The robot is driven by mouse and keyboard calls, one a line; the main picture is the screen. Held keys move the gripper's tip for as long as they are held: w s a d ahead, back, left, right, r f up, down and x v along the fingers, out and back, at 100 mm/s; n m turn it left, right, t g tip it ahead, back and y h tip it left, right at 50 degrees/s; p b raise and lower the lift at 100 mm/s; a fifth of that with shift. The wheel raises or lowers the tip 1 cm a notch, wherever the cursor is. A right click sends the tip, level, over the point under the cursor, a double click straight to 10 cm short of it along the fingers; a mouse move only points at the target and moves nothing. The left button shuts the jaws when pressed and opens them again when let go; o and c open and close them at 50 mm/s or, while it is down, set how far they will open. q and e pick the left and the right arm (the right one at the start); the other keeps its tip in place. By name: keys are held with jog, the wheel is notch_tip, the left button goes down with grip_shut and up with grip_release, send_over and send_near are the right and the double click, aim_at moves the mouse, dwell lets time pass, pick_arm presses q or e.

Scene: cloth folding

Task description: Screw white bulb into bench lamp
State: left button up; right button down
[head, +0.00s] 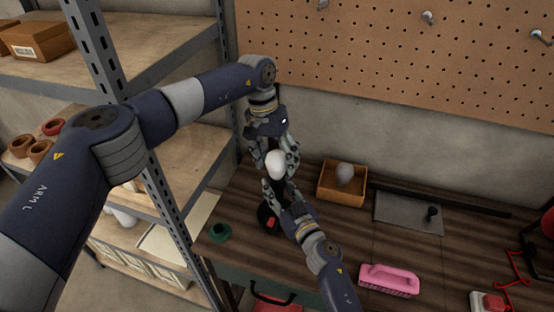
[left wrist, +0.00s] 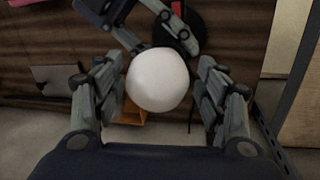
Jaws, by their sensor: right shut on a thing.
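The white bulb (head: 276,164) shows as a round white globe between the fingers of my left gripper (head: 275,157). In the left wrist view the bulb (left wrist: 158,79) fills the middle, with a gap on its right side, so the left gripper (left wrist: 162,92) looks open around it. The bench lamp has a dark round base (head: 266,216) with a red switch, standing on the bench. My right gripper (head: 279,190) is below the bulb, shut on what seems to be the lamp's neck, which is mostly hidden. The joint between bulb and socket is hidden.
A wooden tray (head: 328,194) holds a greyish bulb (head: 345,172). A grey mat (head: 398,216), a pink brush (head: 389,280) and a green ring (head: 219,233) lie on the bench (head: 310,167). Metal shelving (head: 150,158) stands close on the left; a pegboard (head: 380,55) is behind.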

aim_at(278, 152)
pick_arm(q)
jog(key=shift+r, duration=2.2)
jog(key=shift+c, duration=0.4)
